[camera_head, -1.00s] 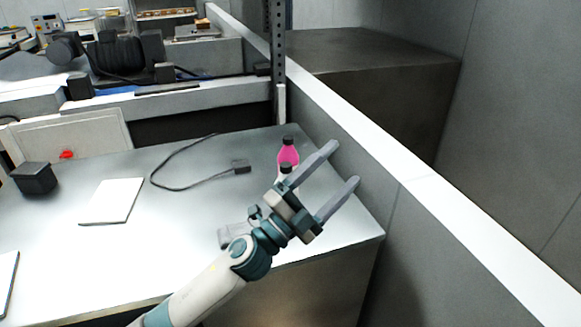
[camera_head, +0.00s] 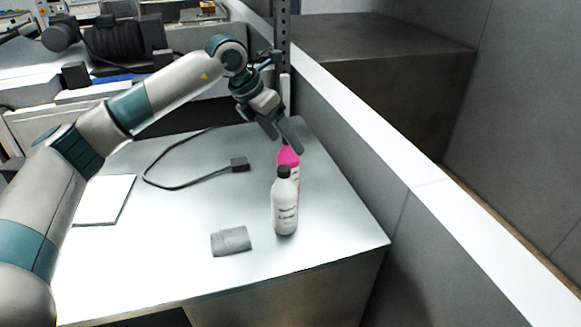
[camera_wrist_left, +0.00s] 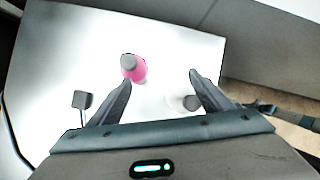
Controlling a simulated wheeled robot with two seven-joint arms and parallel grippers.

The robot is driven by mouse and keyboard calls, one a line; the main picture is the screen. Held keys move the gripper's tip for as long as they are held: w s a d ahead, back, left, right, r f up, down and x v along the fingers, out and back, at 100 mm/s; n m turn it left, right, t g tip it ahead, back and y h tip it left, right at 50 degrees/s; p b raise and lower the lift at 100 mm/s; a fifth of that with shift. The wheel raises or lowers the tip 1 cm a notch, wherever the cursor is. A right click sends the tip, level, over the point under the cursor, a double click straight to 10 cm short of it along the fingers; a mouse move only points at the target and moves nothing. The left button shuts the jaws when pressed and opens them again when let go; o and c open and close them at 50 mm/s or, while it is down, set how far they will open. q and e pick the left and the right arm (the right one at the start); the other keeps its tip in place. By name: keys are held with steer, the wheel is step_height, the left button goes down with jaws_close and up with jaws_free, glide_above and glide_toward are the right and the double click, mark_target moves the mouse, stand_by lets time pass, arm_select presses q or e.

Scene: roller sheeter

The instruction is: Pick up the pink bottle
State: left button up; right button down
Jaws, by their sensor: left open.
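The pink bottle (camera_head: 289,157) stands on the light table, partly hidden behind a white bottle (camera_head: 285,206) with a dark cap. My left gripper (camera_head: 285,145) is above the pink bottle, its fingers pointing down and covering its top. In the left wrist view the left gripper (camera_wrist_left: 160,85) is open and empty. The white bottle (camera_wrist_left: 188,102) shows near the right finger. My right gripper is not in view.
A grey folded item (camera_head: 231,241) lies on the table (camera_head: 170,265) at the front. A black cable with a plug (camera_head: 239,164) lies left of the bottles, and a white pad (camera_head: 103,200) further left. A low wall (camera_head: 350,150) runs along the right side.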

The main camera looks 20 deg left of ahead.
arm_select(q)
steer(key=y, duration=0.2)
glide_toward(280, 157)
step_height(280, 157, up, 2)
steer(key=shift+s+a+r+n, duration=0.25)
steer(key=shift+s+a+n, duration=0.05)
steer(key=shift+s+a, duration=0.15)
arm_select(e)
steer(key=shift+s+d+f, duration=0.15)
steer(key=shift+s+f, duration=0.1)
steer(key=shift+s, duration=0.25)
arm_select(q)
steer(key=shift+d+f, duration=0.1)
steer(key=shift+f, duration=0.05)
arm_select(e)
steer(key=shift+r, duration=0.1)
arm_select(q)
steer(key=p+x, duration=0.5)
steer(key=x, duration=0.6)
steer(key=shift+w+d, duration=0.1)
steer(key=shift+w+d+f, duration=0.1)
steer(key=shift+w+f, duration=0.05)
steer(key=shift+f, duration=0.25)
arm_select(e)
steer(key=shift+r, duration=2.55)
